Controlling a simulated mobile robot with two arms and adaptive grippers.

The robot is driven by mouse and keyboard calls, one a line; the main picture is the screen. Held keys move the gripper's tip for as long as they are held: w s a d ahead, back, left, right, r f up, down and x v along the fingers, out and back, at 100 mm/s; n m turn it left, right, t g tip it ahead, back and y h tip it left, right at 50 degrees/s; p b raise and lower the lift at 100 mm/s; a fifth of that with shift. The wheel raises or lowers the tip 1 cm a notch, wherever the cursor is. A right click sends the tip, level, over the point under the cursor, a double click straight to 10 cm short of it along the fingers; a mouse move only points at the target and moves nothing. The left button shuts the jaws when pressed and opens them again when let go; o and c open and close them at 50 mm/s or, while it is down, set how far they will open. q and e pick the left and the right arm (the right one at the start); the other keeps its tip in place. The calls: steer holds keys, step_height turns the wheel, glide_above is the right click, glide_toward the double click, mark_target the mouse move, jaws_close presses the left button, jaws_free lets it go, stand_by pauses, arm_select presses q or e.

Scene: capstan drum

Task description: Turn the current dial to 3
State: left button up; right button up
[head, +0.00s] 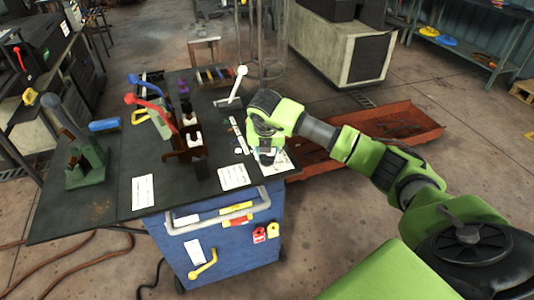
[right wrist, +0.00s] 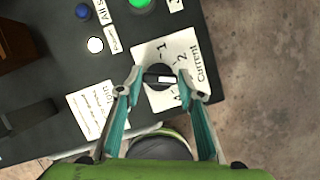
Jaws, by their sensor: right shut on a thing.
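The current dial (right wrist: 157,92) is a dark round knob with a pale bar across its top. It sits at a white label (right wrist: 186,45) reading "Current", with 1 and 2 visible; a 3 on this label is not clearly readable. My right gripper (right wrist: 160,79) reaches down over the panel and its two fingertips are closed on opposite sides of the knob's bar. In the head view my right gripper (head: 266,154) is at the right front edge of the bench top and hides the dial. My left gripper is not in view.
A green button (right wrist: 140,3), a blue button (right wrist: 82,11) and a white button (right wrist: 95,45) sit on the panel near the dial. Red and white levers (head: 232,88) stand on the bench top (head: 110,205). A red tray (head: 400,120) lies on the floor to the right.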

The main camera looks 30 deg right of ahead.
steer(key=shift+w+r, duration=0.1)
steer(key=o, duration=1.1)
steer(key=v, duration=1.2)
